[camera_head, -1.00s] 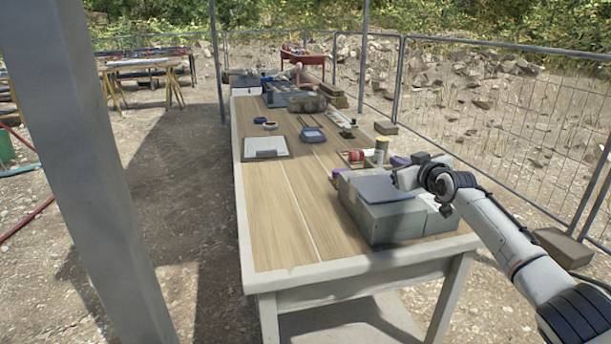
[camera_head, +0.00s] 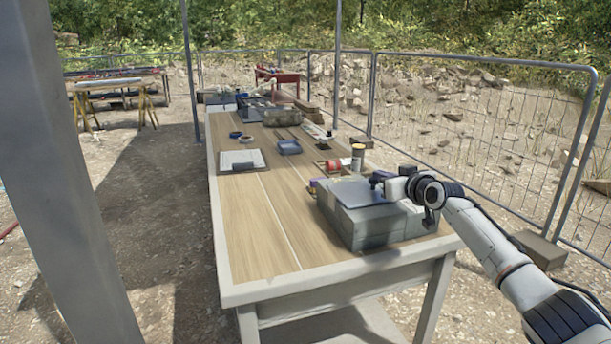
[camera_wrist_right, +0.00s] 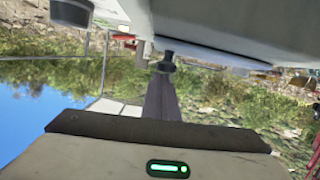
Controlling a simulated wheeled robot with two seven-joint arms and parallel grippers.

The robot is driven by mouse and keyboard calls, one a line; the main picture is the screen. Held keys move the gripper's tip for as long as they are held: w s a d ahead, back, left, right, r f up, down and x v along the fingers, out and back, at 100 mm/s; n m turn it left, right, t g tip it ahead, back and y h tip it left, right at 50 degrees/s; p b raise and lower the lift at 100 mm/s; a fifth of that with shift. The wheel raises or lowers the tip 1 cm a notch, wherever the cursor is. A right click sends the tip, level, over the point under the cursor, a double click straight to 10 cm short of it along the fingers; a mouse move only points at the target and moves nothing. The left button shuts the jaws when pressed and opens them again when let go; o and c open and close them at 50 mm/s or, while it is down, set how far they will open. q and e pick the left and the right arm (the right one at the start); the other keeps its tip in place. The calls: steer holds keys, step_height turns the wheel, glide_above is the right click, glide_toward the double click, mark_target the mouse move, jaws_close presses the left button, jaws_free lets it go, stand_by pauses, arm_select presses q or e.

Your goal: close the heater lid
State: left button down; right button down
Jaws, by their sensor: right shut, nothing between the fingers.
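The heater (camera_head: 375,230), a grey-green box, stands at the near right end of the wooden table. A flat dark grey panel, seemingly its lid (camera_head: 357,194), lies over the left part of its top; I cannot tell whether it is tilted or flush. My right gripper (camera_head: 378,180) is shut and empty, close to the panel's far right edge; I cannot tell if they touch. In the right wrist view the shut fingers (camera_wrist_right: 163,85) point up at a large pale grey surface, too close to identify. My left gripper is out of view.
The table (camera_head: 255,225) has bare wood left of the heater. Beyond lie a clipboard (camera_head: 242,160), a blue tray (camera_head: 289,147), a red roll (camera_head: 334,166) and a jar (camera_head: 358,157). A grey post (camera_head: 65,170) stands at left; a mesh fence (camera_head: 480,130) runs behind.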

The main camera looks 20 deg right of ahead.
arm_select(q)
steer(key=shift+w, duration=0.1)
arm_select(e)
steer(key=shift+f, duration=0.15)
